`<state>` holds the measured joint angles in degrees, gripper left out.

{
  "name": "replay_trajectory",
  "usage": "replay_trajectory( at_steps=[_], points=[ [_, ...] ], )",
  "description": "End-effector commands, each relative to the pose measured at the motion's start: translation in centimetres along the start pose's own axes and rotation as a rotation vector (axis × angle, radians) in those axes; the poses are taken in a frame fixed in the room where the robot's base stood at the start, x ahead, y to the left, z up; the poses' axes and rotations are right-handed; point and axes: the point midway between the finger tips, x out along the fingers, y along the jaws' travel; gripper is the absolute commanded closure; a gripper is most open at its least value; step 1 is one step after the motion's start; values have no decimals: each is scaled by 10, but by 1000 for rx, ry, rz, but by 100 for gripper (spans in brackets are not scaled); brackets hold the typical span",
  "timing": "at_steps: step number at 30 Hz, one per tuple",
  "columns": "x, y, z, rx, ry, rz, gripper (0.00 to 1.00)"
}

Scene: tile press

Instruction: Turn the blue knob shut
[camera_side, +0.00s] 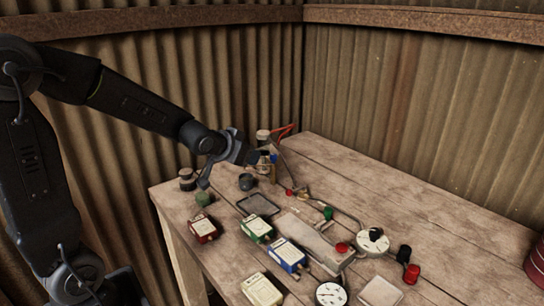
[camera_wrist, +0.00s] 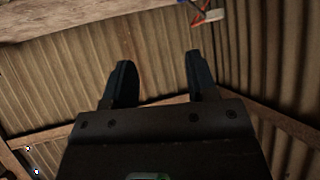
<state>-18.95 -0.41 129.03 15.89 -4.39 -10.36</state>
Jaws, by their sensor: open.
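My gripper (camera_side: 230,168) hangs above the back left of the workbench in the side view. Its two fingers are spread with nothing between them; in the wrist view the gap (camera_wrist: 159,62) shows only corrugated wall behind. A small blue part (camera_side: 273,158) stands by the bottles at the back of the bench, just right of my gripper; I cannot tell whether it is the blue knob. A dark round knob-like piece (camera_side: 246,182) lies below the gripper, its colour unclear. No clearly blue knob shows in the wrist view.
The wooden bench (camera_side: 440,215) carries a blue box (camera_side: 287,254), green boxes (camera_side: 256,228), a red box (camera_side: 204,228), a dark tray (camera_side: 258,204), a metal plate with pipes, a green knob (camera_side: 328,213), red knobs (camera_side: 411,273) and dials (camera_side: 372,240).

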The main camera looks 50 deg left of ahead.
Motion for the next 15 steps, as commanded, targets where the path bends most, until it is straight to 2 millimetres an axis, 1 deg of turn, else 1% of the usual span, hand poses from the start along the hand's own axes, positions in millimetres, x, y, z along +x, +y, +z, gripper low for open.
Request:
replay_trajectory(
  at_steps=[1, 3, 6, 9, 15],
  points=[
    [23, -12, 3, -13, 27, -5, 48],
    [46, -24, 3, -26, 80, -1, 48],
    [70, -37, 6, -42, 142, 11, 48],
    [84, -45, 10, -54, 183, 22, 48],
    [98, -49, 10, -61, 210, 31, 48]
  ],
)
